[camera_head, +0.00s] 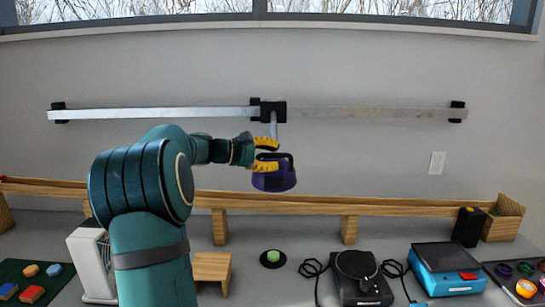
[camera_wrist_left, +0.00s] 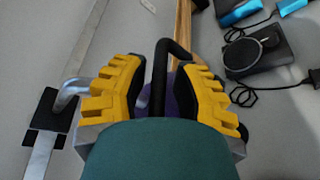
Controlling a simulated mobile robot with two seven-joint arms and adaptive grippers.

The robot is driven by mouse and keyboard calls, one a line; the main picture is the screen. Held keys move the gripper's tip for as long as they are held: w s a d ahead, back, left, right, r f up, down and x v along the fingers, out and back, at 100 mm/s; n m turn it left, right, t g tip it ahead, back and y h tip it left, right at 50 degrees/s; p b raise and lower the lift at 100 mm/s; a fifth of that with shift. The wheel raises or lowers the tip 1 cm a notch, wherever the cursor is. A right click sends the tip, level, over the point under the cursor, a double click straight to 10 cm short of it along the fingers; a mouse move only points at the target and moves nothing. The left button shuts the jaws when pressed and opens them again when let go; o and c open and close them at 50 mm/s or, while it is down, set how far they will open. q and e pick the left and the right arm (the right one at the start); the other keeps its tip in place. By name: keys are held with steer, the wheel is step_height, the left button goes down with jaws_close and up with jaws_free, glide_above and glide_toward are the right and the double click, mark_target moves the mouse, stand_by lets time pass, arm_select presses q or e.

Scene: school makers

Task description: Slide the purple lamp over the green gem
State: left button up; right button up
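The purple lamp (camera_head: 275,181) hangs under a black slider (camera_head: 270,111) on the metal wall rail, by a short grey arm. It has a black loop handle on top. My left gripper (camera_head: 267,155) is at the lamp, with its yellow fingers spread apart. In the left wrist view, the black handle (camera_wrist_left: 160,75) stands between the open fingers (camera_wrist_left: 160,88), with gaps beside it; part of the purple body shows behind. The green gem (camera_head: 273,255) sits on a black disc on the table, below the lamp and about in line with it. My right gripper is out of view.
The metal rail (camera_head: 375,113) runs across the wall, with black end stops. A wooden rail (camera_head: 300,206) spans the back of the table. A black turntable-like device (camera_head: 360,278), a blue device (camera_head: 447,268) and cables lie right of the gem. A wooden block (camera_head: 212,268) stands left.

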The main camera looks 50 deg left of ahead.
arm_select(q)
steer(key=v, duration=1.2)
stand_by(0.3)
